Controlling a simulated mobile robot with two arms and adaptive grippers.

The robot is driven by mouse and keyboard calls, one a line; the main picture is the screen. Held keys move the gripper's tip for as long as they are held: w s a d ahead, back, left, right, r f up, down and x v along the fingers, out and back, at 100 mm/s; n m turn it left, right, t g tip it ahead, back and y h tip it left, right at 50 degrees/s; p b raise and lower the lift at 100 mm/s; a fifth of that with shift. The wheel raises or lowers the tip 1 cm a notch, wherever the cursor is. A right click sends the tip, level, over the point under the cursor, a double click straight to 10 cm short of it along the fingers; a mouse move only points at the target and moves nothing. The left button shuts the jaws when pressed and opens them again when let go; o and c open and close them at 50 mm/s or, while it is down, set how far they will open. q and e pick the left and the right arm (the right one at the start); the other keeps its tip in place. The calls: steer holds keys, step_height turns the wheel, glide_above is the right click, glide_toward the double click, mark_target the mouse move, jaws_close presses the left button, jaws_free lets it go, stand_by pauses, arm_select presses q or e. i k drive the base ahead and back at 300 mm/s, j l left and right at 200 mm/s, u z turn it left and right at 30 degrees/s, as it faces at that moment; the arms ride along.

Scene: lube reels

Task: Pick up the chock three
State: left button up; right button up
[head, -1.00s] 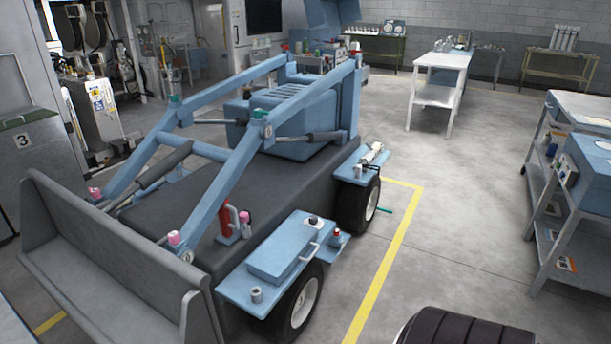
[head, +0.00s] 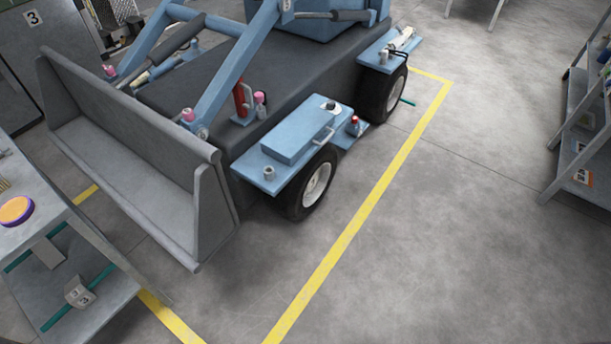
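A small grey block (head: 79,293) with light labels, whose dark marks look like a 3, sits on the lower shelf (head: 98,305) of a grey bench at the lower left. It looks like the chock three, but the label is too small to read surely. Neither of my grippers is in view.
The bench top (head: 25,215) carries an orange and purple round item (head: 16,211). A blue loader with a grey bucket (head: 130,165) stands behind the bench. Yellow floor lines (head: 350,225) run beside the loader. The floor (head: 440,260) to the right is clear up to a shelf unit (head: 585,130).

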mark_target(79, 294)
steer(key=u, duration=2)
